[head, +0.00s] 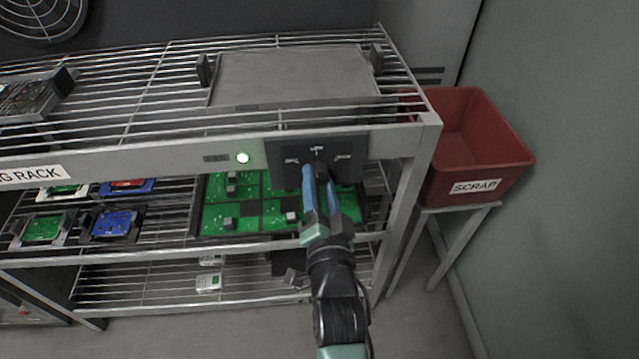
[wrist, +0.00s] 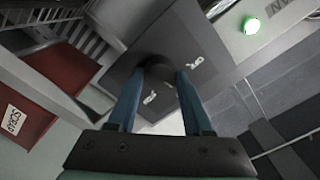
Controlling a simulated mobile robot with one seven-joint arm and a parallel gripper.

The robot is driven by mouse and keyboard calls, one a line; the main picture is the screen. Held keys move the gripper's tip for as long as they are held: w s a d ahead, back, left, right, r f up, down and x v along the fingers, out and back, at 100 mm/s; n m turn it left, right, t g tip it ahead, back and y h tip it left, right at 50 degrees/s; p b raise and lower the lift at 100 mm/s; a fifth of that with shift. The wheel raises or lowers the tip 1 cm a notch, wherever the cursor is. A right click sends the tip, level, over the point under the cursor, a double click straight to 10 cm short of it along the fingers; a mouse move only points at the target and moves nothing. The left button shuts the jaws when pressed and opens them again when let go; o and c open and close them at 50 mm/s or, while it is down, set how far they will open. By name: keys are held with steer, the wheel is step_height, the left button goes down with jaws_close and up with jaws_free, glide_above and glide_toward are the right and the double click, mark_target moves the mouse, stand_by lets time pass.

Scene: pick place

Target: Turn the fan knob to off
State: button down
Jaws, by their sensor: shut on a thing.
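The dark fan knob (head: 316,164) sits on a black control panel (head: 280,148) on the rack's front rail, with small white markings around it. My gripper (head: 315,176) reaches up to the panel from below, its two blue fingers at the knob. In the wrist view the knob (wrist: 156,67) shows between the tips of my gripper (wrist: 160,80), which is shut on it. The fingers partly hide the knob, and I cannot read which marking it points to. A round fan grille (head: 42,12) is at the top left.
A green light (head: 243,158) glows left of the panel; it also shows in the wrist view (wrist: 251,25). Green boards (head: 215,190) lie on the shelf below. A red scrap bin (head: 505,150) stands right of the wire rack (head: 425,140).

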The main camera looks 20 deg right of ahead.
steer(key=n, duration=0.4)
steer(key=shift+n, duration=0.3)
steer(key=n, duration=0.4)
steer(key=shift+n+b, duration=0.3)
steer(key=shift+n, duration=0.1)
steer(key=shift+c, duration=1.6)
jaws_free()
steer(key=shift+s, duration=0.1)
steer(key=p+v, duration=0.1)
steer(key=v, duration=1.1)
steer(key=shift+s, duration=0.4)
steer(key=shift+a, duration=0.15)
